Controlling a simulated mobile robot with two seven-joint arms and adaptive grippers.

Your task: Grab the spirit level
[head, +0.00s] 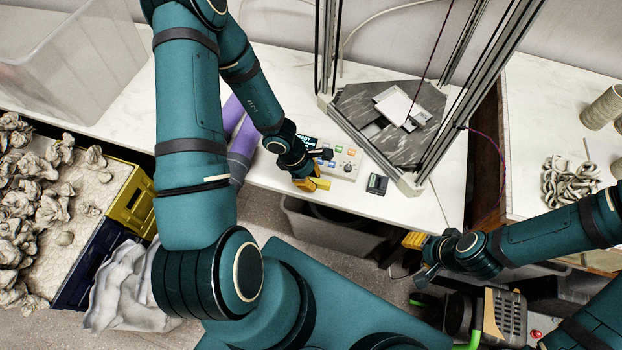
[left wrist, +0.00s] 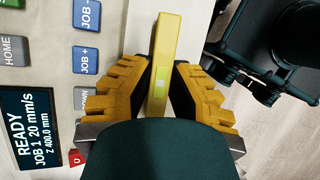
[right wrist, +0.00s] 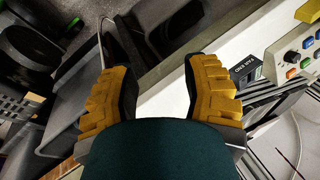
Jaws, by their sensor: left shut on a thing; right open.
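The yellow spirit level (left wrist: 160,72) is a slim bar with a small greenish vial window. It lies between the two orange fingers of my left gripper (left wrist: 157,88), which is shut on it. In the head view the yellow level (head: 320,184) shows at the left gripper's tip (head: 308,182), near the table's front edge by the control box. The same yellow piece shows at the upper right corner of the right wrist view (right wrist: 308,12). My right gripper (right wrist: 158,90) is open and empty; in the head view it hangs past the table's front edge (head: 424,274).
A control box (head: 342,163) with coloured buttons and a screen stands beside the left gripper. A small dark box (head: 377,184) lies to its right. A delta machine frame (head: 408,182) stands behind. A grey bin (head: 325,232) is below the table edge. Purple tubes (head: 243,150) lie left.

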